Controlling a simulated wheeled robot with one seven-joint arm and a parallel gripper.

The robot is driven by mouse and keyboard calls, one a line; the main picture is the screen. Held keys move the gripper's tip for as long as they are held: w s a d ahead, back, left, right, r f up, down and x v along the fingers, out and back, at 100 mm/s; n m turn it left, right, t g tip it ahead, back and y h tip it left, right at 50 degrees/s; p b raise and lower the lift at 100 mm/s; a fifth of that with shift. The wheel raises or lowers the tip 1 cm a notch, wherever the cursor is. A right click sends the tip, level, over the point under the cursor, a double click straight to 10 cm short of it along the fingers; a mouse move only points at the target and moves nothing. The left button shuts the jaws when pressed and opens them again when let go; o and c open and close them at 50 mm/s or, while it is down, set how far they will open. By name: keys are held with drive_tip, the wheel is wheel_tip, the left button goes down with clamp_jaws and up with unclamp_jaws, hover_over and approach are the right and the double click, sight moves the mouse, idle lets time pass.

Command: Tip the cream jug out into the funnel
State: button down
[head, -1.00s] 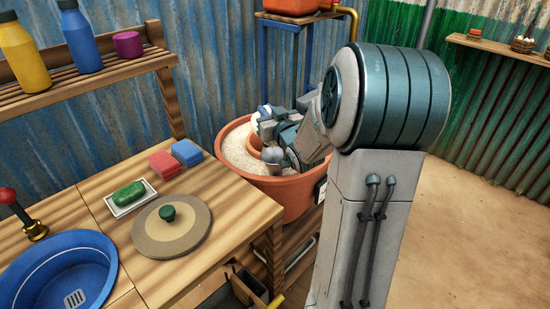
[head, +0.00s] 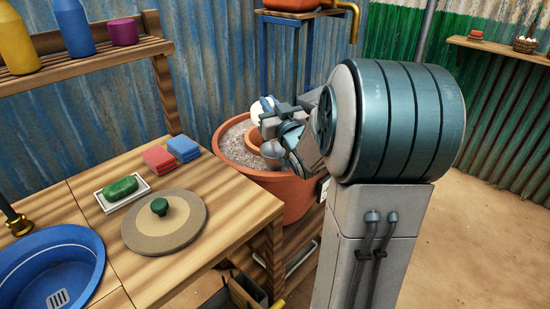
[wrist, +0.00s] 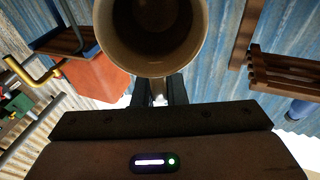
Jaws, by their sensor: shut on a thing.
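The cream jug (wrist: 150,68) is close up in the wrist view, its round mouth and shaded tan inside facing the camera. My gripper (wrist: 160,92) is shut on it, with the dark fingers just below the rim. In the head view a white rounded piece of the jug (head: 262,110) shows beside my gripper (head: 272,125), above a large terracotta tub. A smaller terracotta round piece (head: 256,140) sits inside the tub, partly behind my gripper; I cannot tell if it is the funnel. What is in the jug is not clear.
The terracotta tub (head: 290,192) holds greyish material and stands right of the wooden counter (head: 235,205). On the counter are a round lid (head: 185,228), a green soap on a dish (head: 120,188), sponges (head: 182,148) and a blue basin (head: 50,262). The floor at right is clear.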

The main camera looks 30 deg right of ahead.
drive_tip(key=shift+s+f+t+b, duration=0.3)
drive_tip(key=shift+f+t+b, duration=0.15)
drive_tip(key=shift+b, duration=0.5)
drive_tip(key=shift+s+r, duration=0.15)
drive_tip(key=shift+r, duration=0.4)
drive_tip(key=shift+s+t+b, duration=0.1)
drive_tip(key=shift+t+b, duration=0.15)
drive_tip(key=shift+b, duration=0.1)
drive_tip(key=shift+s+r+b, duration=0.1)
drive_tip(key=shift+s+b, duration=0.05)
drive_tip(key=shift+b, duration=0.4)
